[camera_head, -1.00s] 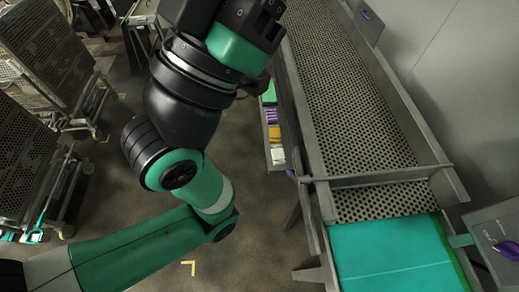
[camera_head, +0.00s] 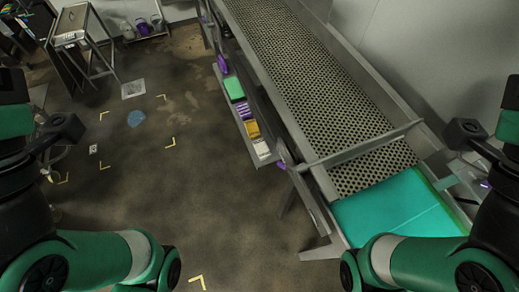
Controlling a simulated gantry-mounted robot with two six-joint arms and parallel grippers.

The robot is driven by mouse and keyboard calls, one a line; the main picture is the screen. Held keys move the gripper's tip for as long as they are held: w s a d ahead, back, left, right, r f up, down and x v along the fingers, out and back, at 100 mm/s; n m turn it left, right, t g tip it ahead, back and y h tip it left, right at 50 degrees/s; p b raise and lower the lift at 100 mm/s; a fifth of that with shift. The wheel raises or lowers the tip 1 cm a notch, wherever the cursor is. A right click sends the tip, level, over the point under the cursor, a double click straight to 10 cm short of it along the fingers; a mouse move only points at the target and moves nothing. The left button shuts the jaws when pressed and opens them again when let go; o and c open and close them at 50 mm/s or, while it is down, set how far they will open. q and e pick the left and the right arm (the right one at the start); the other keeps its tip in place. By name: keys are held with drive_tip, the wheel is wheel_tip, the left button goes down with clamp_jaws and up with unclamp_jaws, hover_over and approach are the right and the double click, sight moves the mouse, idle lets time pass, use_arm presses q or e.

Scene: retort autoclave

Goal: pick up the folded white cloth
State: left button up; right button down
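A small white item (camera_head: 262,149), which looks like the folded white cloth, lies at the near end of a narrow side shelf along the conveyor's left side. It is small in the picture, so its folds cannot be made out. My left arm stands at the left edge and my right arm at the right edge, both far from the shelf. Neither arm's fingertips show, so whether they are open or shut is hidden. Nothing of mine touches the white item.
Yellow (camera_head: 252,129), purple-and-white (camera_head: 243,110) and green (camera_head: 233,88) items share the shelf. The perforated conveyor (camera_head: 310,80) runs beside it, with a teal sheet (camera_head: 395,215) at its near end. The floor (camera_head: 190,190) left of the shelf is open. A metal cart (camera_head: 80,35) stands far left.

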idle(0.4)
unclamp_jaws()
idle(0.4)
